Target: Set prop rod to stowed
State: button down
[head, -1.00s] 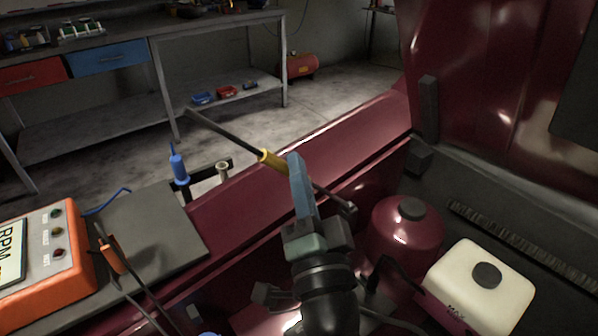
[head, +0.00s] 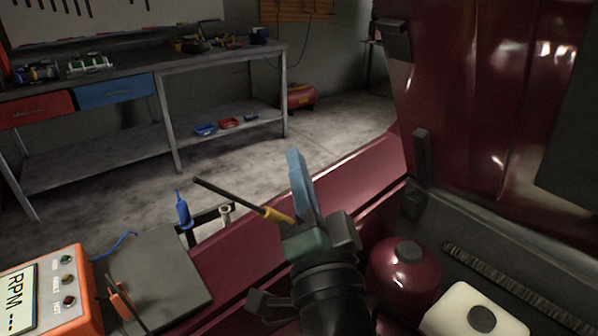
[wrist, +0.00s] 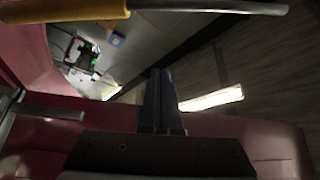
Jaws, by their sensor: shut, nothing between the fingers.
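The prop rod (head: 228,195) is a thin dark rod with a yellow grip (head: 277,216). In the head view it slopes down to the right above the fender edge, and its lower end is hidden behind my gripper. My gripper (head: 297,160) has blue-grey fingers that are shut and empty, pointing up just right of the yellow grip. In the wrist view the fingers (wrist: 158,78) are together, and the yellow grip (wrist: 65,10) with the bare rod (wrist: 210,5) crosses the top, apart from them. The rod's clip or rest is not clearly visible.
The raised maroon hood (head: 480,90) stands at right. A maroon round tank (head: 403,275) and a white reservoir (head: 470,315) sit below right. An orange RPM box (head: 45,290) and a blue-handled tool (head: 183,210) are at left. A workbench (head: 120,100) stands behind.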

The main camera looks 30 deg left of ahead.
jog(key=d+f+n+g+y+p, duration=0.1)
jog(key=d+f+n+g+p, duration=0.1)
jog(key=d+f+n+g, duration=0.4)
jog(key=d+f, duration=0.1)
jog(key=d, duration=0.2)
jog(key=shift+d+f+g+y, duration=0.15)
jog(key=shift+f+g+y, duration=0.15)
jog(key=shift+g+y, duration=0.1)
jog(key=shift+w, duration=0.15)
jog(key=w+a+f+p, duration=0.1)
jog(key=a+p, duration=0.1)
jog(key=a, duration=0.7)
jog(key=shift+w+a+f, duration=0.15)
jog(key=shift+f, duration=0.2)
